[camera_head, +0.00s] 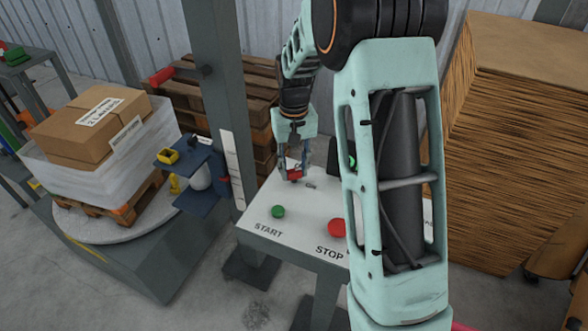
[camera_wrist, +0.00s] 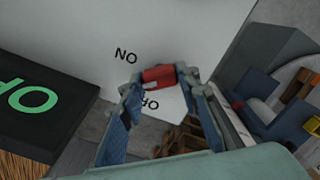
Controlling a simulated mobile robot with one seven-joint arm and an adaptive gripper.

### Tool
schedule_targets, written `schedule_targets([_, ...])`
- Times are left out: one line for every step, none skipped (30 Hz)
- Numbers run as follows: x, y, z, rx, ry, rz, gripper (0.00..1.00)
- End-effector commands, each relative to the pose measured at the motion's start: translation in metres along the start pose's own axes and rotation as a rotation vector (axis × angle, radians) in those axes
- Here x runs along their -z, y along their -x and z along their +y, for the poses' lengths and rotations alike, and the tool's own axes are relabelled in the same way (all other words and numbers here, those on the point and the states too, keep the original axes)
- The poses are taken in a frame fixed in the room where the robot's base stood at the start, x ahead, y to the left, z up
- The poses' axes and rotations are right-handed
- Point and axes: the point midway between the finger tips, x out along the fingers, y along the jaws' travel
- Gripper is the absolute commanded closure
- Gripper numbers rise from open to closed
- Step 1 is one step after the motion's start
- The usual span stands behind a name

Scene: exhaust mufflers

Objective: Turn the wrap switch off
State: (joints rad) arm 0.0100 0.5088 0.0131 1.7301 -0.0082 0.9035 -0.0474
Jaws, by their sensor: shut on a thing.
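The wrap switch (camera_head: 294,174) is a red knob on the white top of the control stand (camera_head: 258,210), behind the green START button (camera_head: 278,211) and the red STOP button (camera_head: 337,227). My gripper (camera_head: 293,168) reaches down from above and is shut on the switch. In the wrist view, the red switch (camera_wrist: 158,75) sits between the tips of my gripper (camera_wrist: 162,86). An upside-down "ON" label (camera_wrist: 126,55) is beside the switch, and part of another label (camera_wrist: 150,103) shows between the fingers. I cannot tell the switch's setting.
Wrapped boxes (camera_head: 95,135) stand on a pallet on a round turntable (camera_head: 95,225) at left. A grey column (camera_head: 215,80) stands left of the control stand. Stacked brown sheets (camera_head: 520,130) are at right. A dark box with green letters (camera_wrist: 38,100) shows in the wrist view.

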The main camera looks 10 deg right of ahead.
Motion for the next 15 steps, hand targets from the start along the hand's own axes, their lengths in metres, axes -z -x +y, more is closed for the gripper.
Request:
schedule_targets([0.0011, 0.0005, 0.0003, 0.000, 0.044, 0.004, 0.94])
schedule_targets([0.0011, 0.0005, 0.0001, 0.001, 0.073, 0.004, 0.94])
schedule_targets([0.0011, 0.0006, 0.0004, 0.000, 0.111, 0.004, 0.94])
schedule_targets([0.0011, 0.0006, 0.0008, 0.000, 0.138, 0.004, 0.94])
schedule_targets([0.0011, 0.0007, 0.0008, 0.000, 0.167, 0.004, 0.94])
schedule_targets([0.0011, 0.0007, 0.0005, 0.000, 0.205, 0.004, 0.94])
schedule_targets([0.0011, 0.0008, 0.0003, 0.000, 0.234, 0.004, 0.94])
schedule_targets([0.0011, 0.0009, 0.0003, 0.000, 0.262, 0.004, 0.94])
schedule_targets([0.0011, 0.0009, 0.0005, 0.000, 0.300, 0.004, 0.94])
schedule_targets([0.0011, 0.0010, 0.0005, 0.000, 0.329, 0.003, 0.94])
schedule_targets([0.0011, 0.0011, 0.0004, 0.000, 0.357, 0.004, 0.94])
schedule_targets([0.0011, 0.0011, 0.0006, -0.001, 0.396, 0.003, 0.94])
schedule_targets([0.0011, 0.0012, 0.0006, -0.001, 0.424, 0.003, 0.94])
schedule_targets([0.0011, 0.0013, 0.0005, -0.001, 0.451, 0.003, 0.94])
schedule_targets([0.0011, 0.0014, 0.0002, 0.000, 0.488, 0.004, 0.94])
